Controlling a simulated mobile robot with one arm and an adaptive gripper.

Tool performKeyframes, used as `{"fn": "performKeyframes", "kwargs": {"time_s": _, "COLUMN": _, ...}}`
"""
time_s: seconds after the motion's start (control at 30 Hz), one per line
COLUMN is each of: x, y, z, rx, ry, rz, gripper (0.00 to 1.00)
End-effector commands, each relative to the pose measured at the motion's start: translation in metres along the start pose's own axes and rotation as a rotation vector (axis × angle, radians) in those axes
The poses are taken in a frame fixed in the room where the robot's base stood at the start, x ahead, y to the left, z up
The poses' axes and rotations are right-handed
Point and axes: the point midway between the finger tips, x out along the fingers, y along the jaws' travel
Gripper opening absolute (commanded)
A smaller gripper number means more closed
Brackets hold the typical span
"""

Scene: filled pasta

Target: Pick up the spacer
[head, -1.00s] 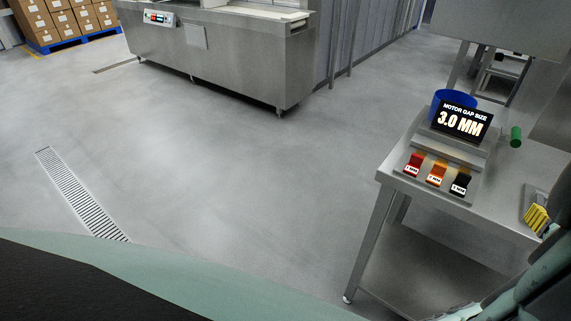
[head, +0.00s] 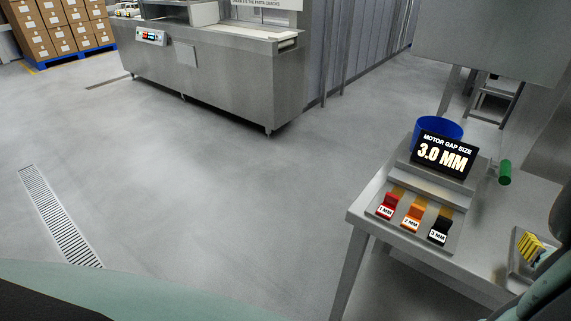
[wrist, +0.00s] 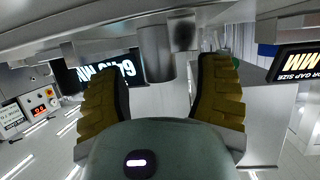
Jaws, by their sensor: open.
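Three spacers lie on a tray at the table's left end in the head view: a red one marked 1 MM (head: 387,205), an orange one marked 2 MM (head: 412,217) and a black one marked 3 MM (head: 440,230). A screen (head: 443,155) behind them reads "MOTOR GAP SIZE 3.0 MM". My gripper (wrist: 158,72) is open, its yellow ridged fingers apart in the wrist view, with nothing held between them. In the head view its yellow finger shows at the lower right, right of the spacers and apart from them. No spacer can be made out in the wrist view.
The metal table (head: 480,262) carries a blue container (head: 437,130) behind the screen and a green cylinder (head: 505,172) to its right. A grey cylinder (wrist: 155,53) shows beyond my fingers. A steel machine (head: 215,75) stands at the back. The floor left of the table is clear.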

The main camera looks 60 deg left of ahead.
Motion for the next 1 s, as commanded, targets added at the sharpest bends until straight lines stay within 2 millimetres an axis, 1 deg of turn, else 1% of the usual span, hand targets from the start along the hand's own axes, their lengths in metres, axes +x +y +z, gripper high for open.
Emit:
{"fn": "performKeyframes", "kwargs": {"time_s": 0.23, "x": 0.0002, "y": 0.0006, "z": 0.0018, "rx": 0.0, "ry": -0.001, "rz": 0.002, "gripper": 0.66}}
{"fn": "performKeyframes", "kwargs": {"time_s": 0.27, "x": 0.0002, "y": 0.0006, "z": 0.0018, "rx": 0.0, "ry": -0.001, "rz": 0.002, "gripper": 0.7}}
{"fn": "performKeyframes", "kwargs": {"time_s": 0.9, "x": 0.0003, "y": 0.0002, "z": 0.002, "rx": 0.001, "ry": -0.002, "rz": 0.001, "gripper": 0.04}}
{"fn": "performKeyframes", "kwargs": {"time_s": 0.93, "x": 0.0003, "y": 0.0002, "z": 0.002, "rx": 0.0, "ry": -0.002, "rz": 0.001, "gripper": 0.01}}
{"fn": "performKeyframes", "kwargs": {"time_s": 1.0, "x": 0.0003, "y": 0.0001, "z": 0.0021, "rx": 0.0, "ry": -0.002, "rz": 0.001, "gripper": 0.0}}
